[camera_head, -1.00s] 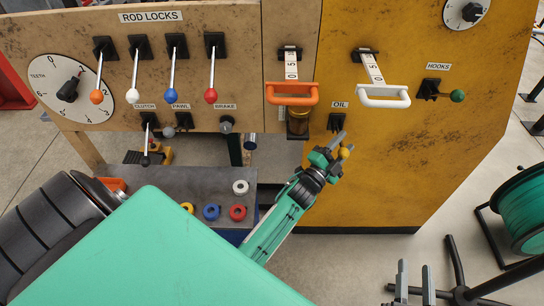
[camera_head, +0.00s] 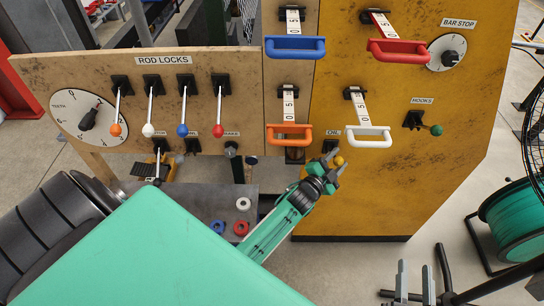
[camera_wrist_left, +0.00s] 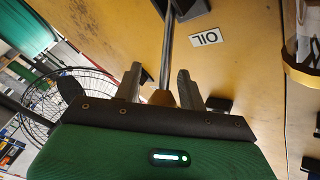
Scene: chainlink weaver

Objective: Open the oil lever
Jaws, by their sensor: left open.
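The oil lever's yellow knob (camera_head: 338,161) is among my left gripper's fingers. In the left wrist view the lever's metal rod (camera_wrist_left: 168,48) runs from a dark bracket down to between the fingers, and its knob (camera_wrist_left: 162,98) is partly hidden by the gripper body. My left gripper (camera_head: 336,163) is open, with one finger on each side of the lever; contact cannot be told. My right gripper (camera_head: 415,277) is at the bottom of the head view, its two grey fingers apart and empty.
A white handle (camera_head: 368,136) and an orange handle (camera_head: 289,137) stick out just above my left gripper. The hooks lever (camera_head: 436,130) is to the right. A bench (camera_head: 190,198) with rings is lower left. A green reel (camera_head: 512,220) stands on the right floor.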

